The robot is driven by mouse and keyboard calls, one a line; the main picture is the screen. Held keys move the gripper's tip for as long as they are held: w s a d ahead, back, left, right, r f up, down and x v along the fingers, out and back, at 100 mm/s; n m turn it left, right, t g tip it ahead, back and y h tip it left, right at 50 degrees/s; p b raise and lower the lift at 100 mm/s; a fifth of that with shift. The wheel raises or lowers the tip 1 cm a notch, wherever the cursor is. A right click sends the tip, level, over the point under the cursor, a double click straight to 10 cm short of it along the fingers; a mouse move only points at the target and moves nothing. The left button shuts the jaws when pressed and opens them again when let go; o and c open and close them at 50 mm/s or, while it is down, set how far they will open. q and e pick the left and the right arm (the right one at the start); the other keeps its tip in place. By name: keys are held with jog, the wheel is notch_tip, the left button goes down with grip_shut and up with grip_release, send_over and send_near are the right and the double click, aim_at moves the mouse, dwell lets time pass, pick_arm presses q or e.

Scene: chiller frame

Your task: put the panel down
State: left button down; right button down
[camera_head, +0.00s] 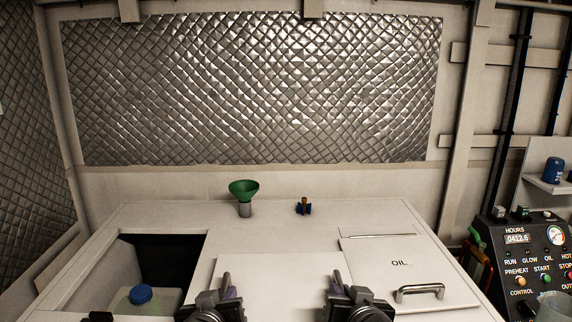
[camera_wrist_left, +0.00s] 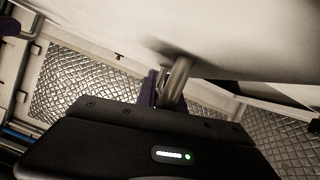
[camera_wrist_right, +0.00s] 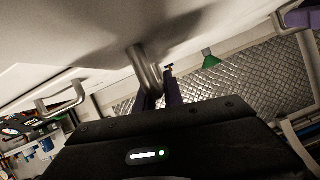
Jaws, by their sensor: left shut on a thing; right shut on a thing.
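The panel (camera_head: 280,268) is a plain pale plate with two metal handles, lying over the white cabinet top between the open bay and the OIL lid. My left gripper (camera_head: 228,284) is shut on its left handle, whose metal bar shows in the left wrist view (camera_wrist_left: 178,78). My right gripper (camera_head: 338,282) is shut on its right handle, whose bar shows in the right wrist view (camera_wrist_right: 146,68). The panel looks about level. Its near edge is out of view, and I cannot tell whether its underside touches the cabinet top.
An open dark bay (camera_head: 168,258) on the left holds a container with a blue cap (camera_head: 140,294). A green funnel (camera_head: 244,190) and a small blue-and-brown valve (camera_head: 304,207) stand behind. The OIL lid (camera_head: 375,262) with its handle (camera_head: 420,292) is right. A control panel (camera_head: 530,255) stands far right.

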pick_arm(q)
jog(key=shift+r, duration=0.25)
pick_arm(e)
jog(key=shift+r, duration=0.25)
